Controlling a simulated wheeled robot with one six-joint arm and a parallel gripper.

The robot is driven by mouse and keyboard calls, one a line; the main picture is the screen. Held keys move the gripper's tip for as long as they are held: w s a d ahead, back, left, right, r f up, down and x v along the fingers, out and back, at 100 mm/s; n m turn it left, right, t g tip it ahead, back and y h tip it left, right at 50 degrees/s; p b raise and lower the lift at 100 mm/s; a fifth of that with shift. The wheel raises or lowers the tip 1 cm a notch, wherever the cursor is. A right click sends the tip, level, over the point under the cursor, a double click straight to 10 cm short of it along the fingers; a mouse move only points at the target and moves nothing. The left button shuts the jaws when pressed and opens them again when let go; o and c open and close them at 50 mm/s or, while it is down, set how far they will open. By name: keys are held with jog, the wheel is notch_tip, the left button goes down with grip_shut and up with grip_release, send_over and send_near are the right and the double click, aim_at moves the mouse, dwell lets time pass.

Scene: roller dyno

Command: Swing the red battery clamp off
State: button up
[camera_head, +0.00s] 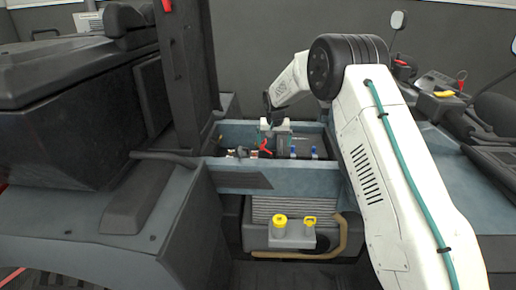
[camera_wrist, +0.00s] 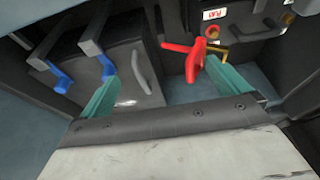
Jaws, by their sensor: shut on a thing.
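The red battery clamp (camera_wrist: 194,55) is a red lever with several arms, at the top right of centre in the wrist view. In the head view it shows as a small red shape (camera_head: 265,145) in the battery bay. The clamp lies between the fingers, against the right fingertip. Its far contact with the left finger is not clear. In the head view my gripper (camera_head: 272,124) reaches down into the bay, and its fingertips are small and partly hidden.
Two blue latches (camera_wrist: 109,66) hang from grey bars at left in the wrist view. A grey handle (camera_wrist: 142,72) stands beside them. A brass fitting (camera_wrist: 218,50) and a red-and-white label (camera_wrist: 215,14) lie behind the clamp. Blue-grey bay walls (camera_head: 240,180) enclose the space. Two yellow caps (camera_head: 280,221) sit below.

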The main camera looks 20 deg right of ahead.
jog(key=shift+o, duration=0.2)
jog(key=shift+s+d+f, duration=0.35)
jog(key=shift+d+f, duration=0.1)
jog(key=shift+f, duration=0.05)
jog(key=shift+d+r, duration=0.15)
jog(key=shift+r, duration=0.65)
jog(key=shift+c, duration=0.5)
jog(key=shift+w+r, duration=0.1)
jog(key=shift+r, duration=0.25)
jog(key=c, duration=0.6)
jog(key=shift+w+a+r, duration=0.1)
jog(key=shift+a+r, duration=0.1)
jog(key=shift+r, duration=0.4)
jog(key=shift+a+r, duration=0.15)
jog(key=shift+r, duration=0.45)
jog(key=shift+c, duration=0.5)
jog(key=shift+r, duration=1.45)
